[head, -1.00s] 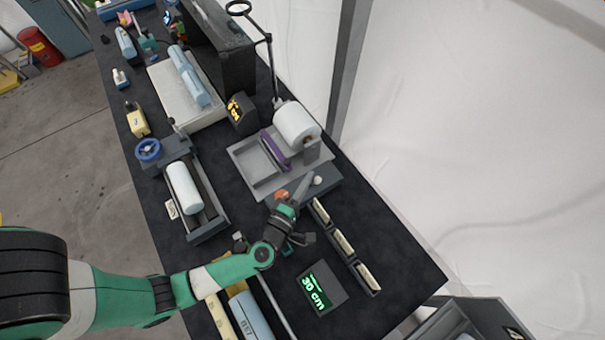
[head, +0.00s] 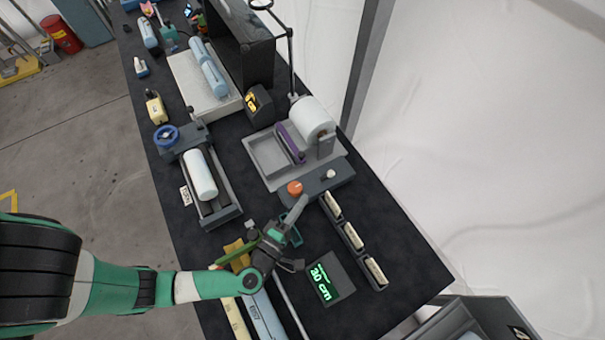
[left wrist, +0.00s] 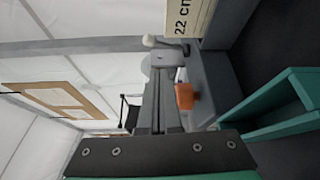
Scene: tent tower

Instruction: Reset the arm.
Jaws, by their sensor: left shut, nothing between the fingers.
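My left gripper (head: 299,205) is over the black bench, just below the grey control box (head: 318,188) with an orange knob (head: 295,188) and a white knob (head: 330,175). Its fingers are shut with nothing between them. In the left wrist view the closed fingers (left wrist: 158,105) point forward, with the orange knob (left wrist: 184,96) just right of them and the white knob (left wrist: 150,41) beyond. The fingers look apart from the orange knob. My right gripper is in neither view.
A grey tray (head: 264,168) with a white roll (head: 312,118) stands beyond the control box. A roller device (head: 222,215) is at left. Rolls lie under my forearm.

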